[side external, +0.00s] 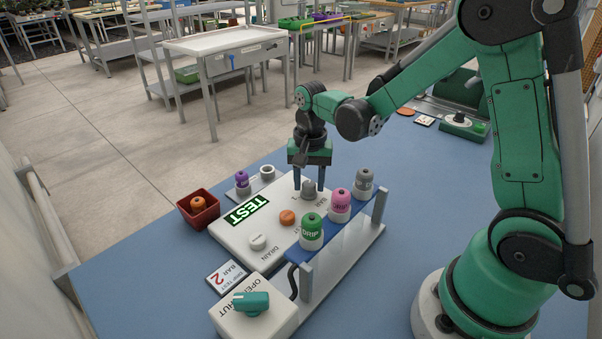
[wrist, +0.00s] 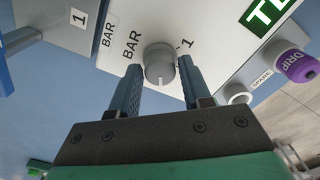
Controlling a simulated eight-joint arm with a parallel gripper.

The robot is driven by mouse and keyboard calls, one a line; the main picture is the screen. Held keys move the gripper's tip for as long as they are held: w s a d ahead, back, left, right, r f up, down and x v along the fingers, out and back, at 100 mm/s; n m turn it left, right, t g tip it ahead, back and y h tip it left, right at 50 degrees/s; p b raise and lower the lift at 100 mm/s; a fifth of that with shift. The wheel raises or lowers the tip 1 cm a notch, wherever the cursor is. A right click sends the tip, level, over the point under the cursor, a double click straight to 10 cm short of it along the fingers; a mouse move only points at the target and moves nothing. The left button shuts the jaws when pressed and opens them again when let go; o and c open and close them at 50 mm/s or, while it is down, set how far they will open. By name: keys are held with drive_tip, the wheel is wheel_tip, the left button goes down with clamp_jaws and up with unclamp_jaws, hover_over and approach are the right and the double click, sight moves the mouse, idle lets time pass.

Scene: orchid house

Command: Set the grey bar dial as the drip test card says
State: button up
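The grey bar dial (side external: 309,190) sits on the white panel (side external: 268,244); it also shows in the wrist view (wrist: 159,66). A pale line on its face runs toward the gripper side in the wrist view. The panel reads "BAR" and "1" beside the dial. My gripper (side external: 310,186) points down over the dial, one finger on each side. In the wrist view my gripper (wrist: 159,66) is open, with a gap between each finger and the dial. The drip test card (side external: 226,277) reads "DRIP TEST BAR 2" and lies at the panel's front left.
A blue rack with green (side external: 312,228), pink (side external: 340,203) and grey (side external: 364,182) capped bottles stands close right of the dial. An orange button (side external: 288,217) and white drain knob (side external: 258,241) are near. A teal-handled valve box (side external: 251,303) stands in front.

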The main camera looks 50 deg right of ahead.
clamp_jaws()
drive_tip(key=shift+n, duration=0.3)
drive_tip(key=n, duration=1.1)
drive_tip(key=shift+n, duration=0.3)
idle(0.3)
drive_tip(key=shift+o, duration=2.3)
unclamp_jaws()
drive_tip(key=shift+r, duration=0.1)
